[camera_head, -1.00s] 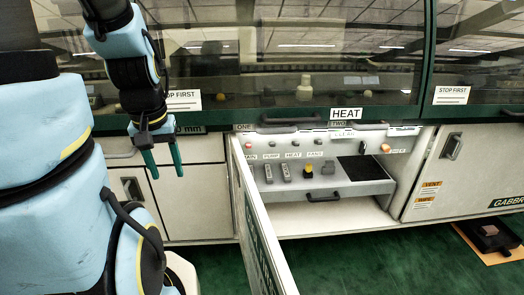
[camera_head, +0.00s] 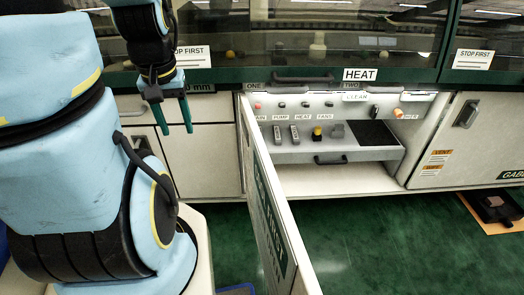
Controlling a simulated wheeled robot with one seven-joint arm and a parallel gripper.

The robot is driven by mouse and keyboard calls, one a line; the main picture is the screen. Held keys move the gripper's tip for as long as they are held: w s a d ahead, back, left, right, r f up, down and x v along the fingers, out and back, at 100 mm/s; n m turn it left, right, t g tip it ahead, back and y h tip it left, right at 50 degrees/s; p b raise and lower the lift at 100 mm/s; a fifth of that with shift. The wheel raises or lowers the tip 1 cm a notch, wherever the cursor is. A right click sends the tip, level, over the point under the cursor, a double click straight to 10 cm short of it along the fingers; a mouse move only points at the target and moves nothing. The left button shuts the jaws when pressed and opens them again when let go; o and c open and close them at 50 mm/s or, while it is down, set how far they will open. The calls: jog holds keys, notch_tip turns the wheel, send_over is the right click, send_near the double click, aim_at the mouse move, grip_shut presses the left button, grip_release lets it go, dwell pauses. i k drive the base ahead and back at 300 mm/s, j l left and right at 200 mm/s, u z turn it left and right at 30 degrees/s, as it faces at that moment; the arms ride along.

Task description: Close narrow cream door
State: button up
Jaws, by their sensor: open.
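The narrow cream door (camera_head: 262,205) stands swung open toward me, hinged at the left side of the open cabinet bay. I see it nearly edge-on, with green lettered signs on its left-hand face. My gripper (camera_head: 175,117) hangs fingers down, open and empty, left of the door and in front of the cabinet fronts. It does not touch the door. The bay (camera_head: 330,178) behind the door shows a grey control shelf with switches and a black handle. The door's lower end runs out of the picture.
A closed cream cabinet front (camera_head: 200,160) lies left of the bay, and another closed cream door (camera_head: 455,145) lies to the right. Green-framed glass hoods run above. The green floor (camera_head: 390,235) right of the door is clear, apart from an orange mat (camera_head: 487,213) with a dark object at far right.

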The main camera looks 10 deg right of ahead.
aim_at(287, 267)
jog(key=k+j+u, duration=0.25)
jog(key=k+j, duration=0.45)
jog(key=k, duration=0.1)
